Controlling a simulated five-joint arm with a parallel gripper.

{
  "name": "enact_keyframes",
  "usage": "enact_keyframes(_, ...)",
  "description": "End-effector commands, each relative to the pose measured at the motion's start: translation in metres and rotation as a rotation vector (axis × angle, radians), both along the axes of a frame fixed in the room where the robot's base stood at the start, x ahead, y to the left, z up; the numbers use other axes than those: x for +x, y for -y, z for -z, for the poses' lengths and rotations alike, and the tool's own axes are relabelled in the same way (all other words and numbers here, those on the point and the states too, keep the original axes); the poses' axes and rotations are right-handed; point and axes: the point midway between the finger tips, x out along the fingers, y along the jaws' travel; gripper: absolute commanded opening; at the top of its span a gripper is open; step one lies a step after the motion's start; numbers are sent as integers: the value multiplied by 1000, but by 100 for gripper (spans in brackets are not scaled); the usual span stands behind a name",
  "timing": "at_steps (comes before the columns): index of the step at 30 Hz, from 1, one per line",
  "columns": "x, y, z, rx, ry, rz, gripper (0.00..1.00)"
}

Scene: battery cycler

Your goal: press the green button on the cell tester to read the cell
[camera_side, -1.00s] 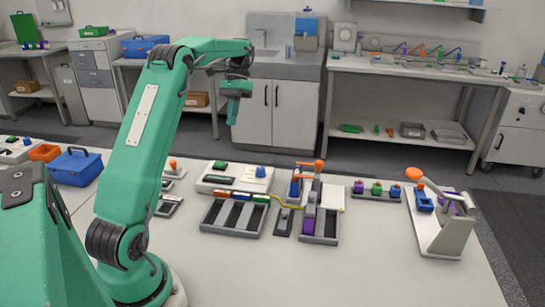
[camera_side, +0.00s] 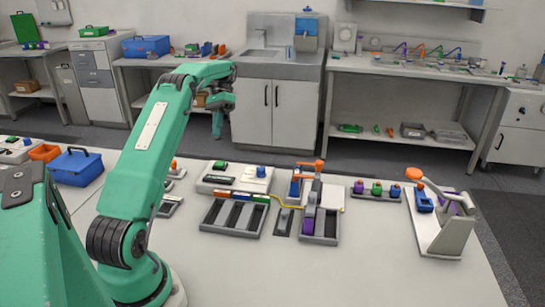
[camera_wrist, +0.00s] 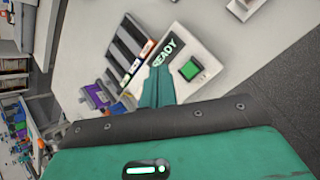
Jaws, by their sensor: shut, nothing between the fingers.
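The cell tester (camera_side: 240,188) is a pale box on the bench, with a green button (camera_side: 220,165), a blue knob (camera_side: 261,172) and a dark display (camera_side: 218,180). In the wrist view, the green button (camera_wrist: 189,69) sits on the tester beside the lit display (camera_wrist: 166,53), which reads READY. My gripper (camera_side: 217,134) is in the air above and behind the tester in the side view, fingers pointing down. In the wrist view, my gripper (camera_wrist: 158,72) is shut and empty; its fingers cover part of the tester, left of the button. It appears clear of the tester.
A press with an orange knob (camera_side: 442,225) stands farther right.

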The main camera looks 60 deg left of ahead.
Motion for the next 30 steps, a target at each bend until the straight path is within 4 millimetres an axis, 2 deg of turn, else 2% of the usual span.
enact_keyframes(8, 0, 0, 4, 0, -1, 0, 0)
enact_keyframes(14, 0, 1, 17, 0, -1, 0, 0)
enact_keyframes(30, 0, 0, 71, 0, -1, 0, 0)
